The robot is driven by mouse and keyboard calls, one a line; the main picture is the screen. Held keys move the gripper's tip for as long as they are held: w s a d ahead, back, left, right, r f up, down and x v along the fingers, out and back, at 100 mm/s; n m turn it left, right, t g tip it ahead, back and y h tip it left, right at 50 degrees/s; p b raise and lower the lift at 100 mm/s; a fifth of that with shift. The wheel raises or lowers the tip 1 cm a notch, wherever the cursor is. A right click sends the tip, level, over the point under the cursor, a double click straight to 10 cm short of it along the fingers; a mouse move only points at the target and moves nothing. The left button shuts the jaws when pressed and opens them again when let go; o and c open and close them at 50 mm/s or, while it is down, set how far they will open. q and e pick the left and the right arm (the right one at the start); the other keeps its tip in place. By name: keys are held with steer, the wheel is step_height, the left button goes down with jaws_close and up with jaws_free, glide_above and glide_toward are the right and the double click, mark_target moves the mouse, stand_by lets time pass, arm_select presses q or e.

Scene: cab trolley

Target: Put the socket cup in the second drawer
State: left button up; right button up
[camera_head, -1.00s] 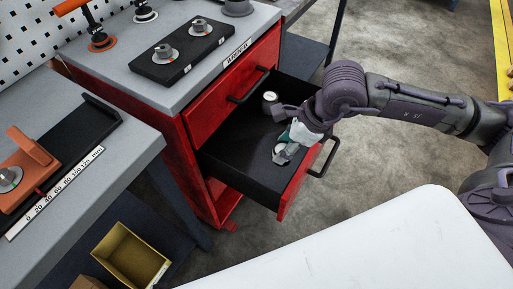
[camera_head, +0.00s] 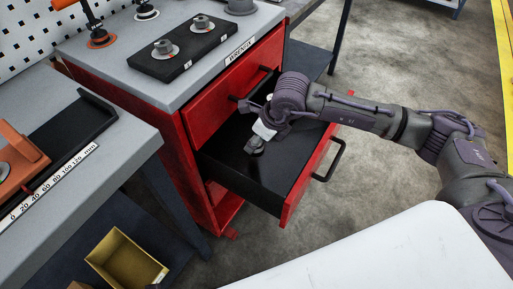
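The second drawer (camera_head: 292,200) of the red trolley is pulled open below the closed top drawer. Its black inside is visible and looks mostly empty. My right gripper (camera_head: 257,146) points down inside this drawer, near its middle. A small grey shape sits at the fingertips. I cannot tell whether it is the socket cup or only the fingers, nor whether the fingers are apart. The wrist hides the back part of the drawer. My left gripper is not in view.
A black holder (camera_head: 180,50) with two grey round pieces lies on the trolley's grey top (camera_head: 120,62). A workbench (camera_head: 110,150) with a scale stands at left. A yellow bin (camera_head: 128,262) is below it. A white surface (camera_head: 380,255) fills the lower right.

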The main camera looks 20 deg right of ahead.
mark_target(257, 149)
step_height(257, 149, down, 3)
steer(key=shift+f, duration=0.5)
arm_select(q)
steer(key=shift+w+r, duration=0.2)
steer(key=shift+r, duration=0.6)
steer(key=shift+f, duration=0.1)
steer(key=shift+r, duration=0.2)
arm_select(e)
steer(key=o, duration=1.3)
steer(key=shift+o, duration=0.2)
steer(key=shift+r, duration=0.3)
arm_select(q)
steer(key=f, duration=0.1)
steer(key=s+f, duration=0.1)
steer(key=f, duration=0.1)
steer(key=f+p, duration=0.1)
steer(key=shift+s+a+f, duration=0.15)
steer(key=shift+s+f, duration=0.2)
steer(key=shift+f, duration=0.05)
arm_select(e)
steer(key=v, duration=1.1)
steer(key=shift+s+r, duration=0.2)
